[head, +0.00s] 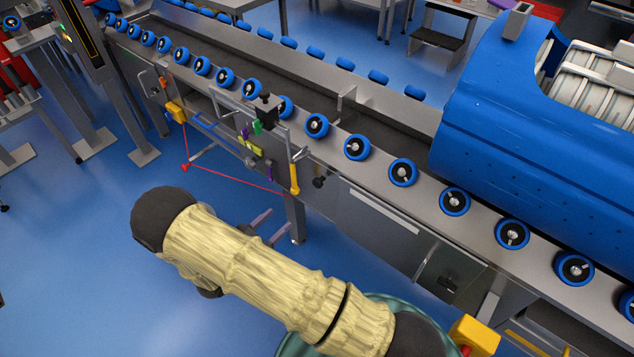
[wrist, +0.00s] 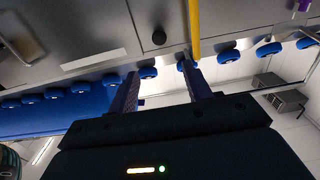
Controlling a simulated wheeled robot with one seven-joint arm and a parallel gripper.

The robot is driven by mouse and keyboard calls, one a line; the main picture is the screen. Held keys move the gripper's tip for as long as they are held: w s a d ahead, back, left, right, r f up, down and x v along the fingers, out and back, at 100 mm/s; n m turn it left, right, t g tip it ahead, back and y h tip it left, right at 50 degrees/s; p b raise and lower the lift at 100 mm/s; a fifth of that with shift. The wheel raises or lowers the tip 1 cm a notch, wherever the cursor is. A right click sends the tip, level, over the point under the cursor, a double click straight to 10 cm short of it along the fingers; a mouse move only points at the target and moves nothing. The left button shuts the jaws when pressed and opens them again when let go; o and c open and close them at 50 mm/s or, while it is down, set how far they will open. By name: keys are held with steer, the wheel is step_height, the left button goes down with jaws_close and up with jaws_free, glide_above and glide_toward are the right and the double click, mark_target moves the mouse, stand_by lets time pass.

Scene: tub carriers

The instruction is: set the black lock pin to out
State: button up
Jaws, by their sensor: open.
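A round black knob (head: 318,182), which looks like the black lock pin, sits on the steel side of the conveyor, just right of a yellow handle (head: 295,180). In the wrist view the same knob (wrist: 159,36) shows beyond my fingertips, left of the yellow bar (wrist: 194,25). I cannot tell how far the pin stands out. My gripper (head: 269,226) is in front of the conveyor side, left of and below the knob, apart from it. In the wrist view my gripper (wrist: 160,74) has its two fingers spread with nothing between them.
The conveyor side carries several blue-rimmed wheels (head: 402,172) and a large blue tub (head: 540,140) at the right. Red cord (head: 238,181), a steel lever frame (head: 290,138) and small coloured tags (head: 256,148) hang left of the knob. Blue floor (head: 80,260) is open at left.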

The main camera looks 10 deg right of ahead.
glide_toward(317, 184)
steer(key=x, duration=1)
steer(key=shift+w+d+f+b, duration=0.15)
steer(key=shift+w+d+b, duration=0.1)
steer(key=shift+b, duration=0.1)
